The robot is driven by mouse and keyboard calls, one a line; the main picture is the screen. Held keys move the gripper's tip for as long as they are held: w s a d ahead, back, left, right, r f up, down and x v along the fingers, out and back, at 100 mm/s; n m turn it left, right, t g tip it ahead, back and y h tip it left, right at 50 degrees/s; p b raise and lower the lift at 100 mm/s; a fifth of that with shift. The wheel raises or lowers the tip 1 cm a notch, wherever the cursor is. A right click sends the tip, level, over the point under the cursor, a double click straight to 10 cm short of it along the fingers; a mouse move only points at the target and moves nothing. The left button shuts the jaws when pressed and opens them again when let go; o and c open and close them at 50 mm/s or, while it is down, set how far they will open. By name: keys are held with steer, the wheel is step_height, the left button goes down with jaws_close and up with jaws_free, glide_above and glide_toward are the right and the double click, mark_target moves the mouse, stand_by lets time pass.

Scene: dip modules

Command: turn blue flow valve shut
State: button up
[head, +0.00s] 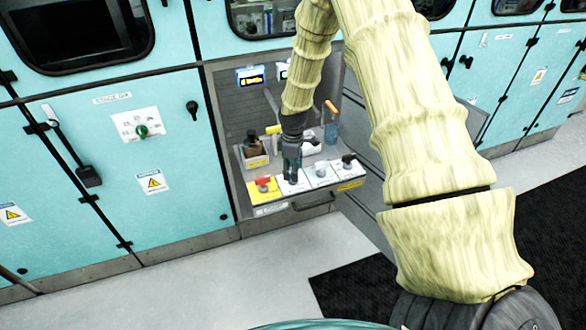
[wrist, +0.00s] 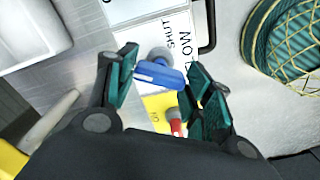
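The blue flow valve handle (wrist: 158,75) shows in the wrist view, lying crosswise on a white plate (wrist: 180,35) printed with "SHUT" and part of "FLOW". My gripper (wrist: 163,78) is over it, one finger on each side of the handle. The fingers are spread, with small gaps visible near the handle's ends; contact cannot be made out. In the head view my gripper (head: 292,178) points down at the valve panel and hides the blue handle.
A red valve (head: 263,183) on a yellow plate is close on the left, and a black valve (head: 348,158) is to the right. Cabinet walls enclose the recess.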

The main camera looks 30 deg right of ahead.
steer(key=c, duration=0.3)
steer(key=shift+m, duration=0.4)
steer(key=m+p, duration=0.1)
steer(key=m, duration=0.4)
steer(key=shift+m, duration=0.3)
steer(key=m, duration=0.5)
steer(key=shift+p, duration=0.3)
steer(key=o, duration=1)
